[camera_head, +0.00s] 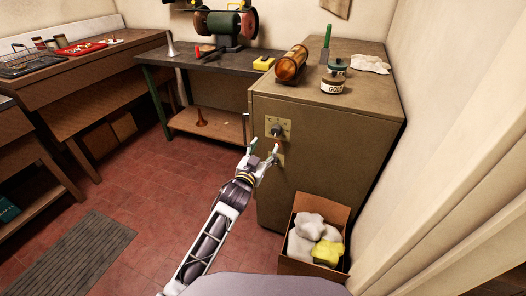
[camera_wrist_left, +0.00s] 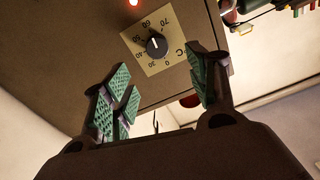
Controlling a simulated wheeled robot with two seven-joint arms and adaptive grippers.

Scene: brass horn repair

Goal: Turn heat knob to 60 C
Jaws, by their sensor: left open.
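The heat knob (camera_wrist_left: 157,44) is dark and round, with a white pointer line. It sits on a pale square dial plate (camera_wrist_left: 176,62) with numbers from 30 to 70 and a C. The pointer's exact reading is too small to be sure of. In the head view the knob (camera_head: 277,131) is on the front of a brown cabinet (camera_head: 330,145). My left gripper (camera_head: 265,148) is open just in front of and below the knob, not touching it. In the wrist view its green-padded fingers (camera_wrist_left: 163,88) are apart and empty. My right gripper is not in view.
A red light (camera_wrist_left: 133,2) glows beside the dial. A cardboard box (camera_head: 312,268) with white and yellow cloths stands at the cabinet's foot.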

